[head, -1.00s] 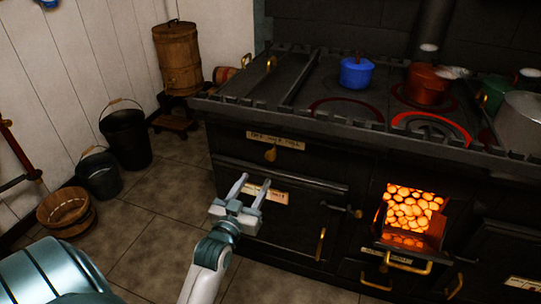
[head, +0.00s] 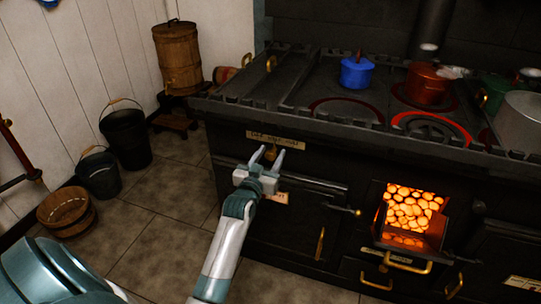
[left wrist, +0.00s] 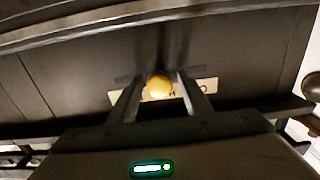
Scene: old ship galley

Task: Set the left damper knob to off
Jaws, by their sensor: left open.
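The left damper knob (head: 270,154) is a small brass knob on the stove's black front, just under a pale label plate (head: 279,138) whose lettering is too small to read surely. My left gripper (head: 268,154) is open, with its two fingers pointing up at the knob. In the left wrist view the round brass knob (left wrist: 160,86) appears between the fingertips (left wrist: 157,80), with a gap on each side. The fingers are not closed on it. The knob's pointing direction cannot be told. My right gripper is not in view.
An oven door with a handle (head: 345,209) is below the label. The glowing firebox (head: 412,212) stands open to the right. A blue pot (head: 356,72) and a red pot (head: 428,84) stand on the stove top. Buckets (head: 125,136) stand at the left; floor between is clear.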

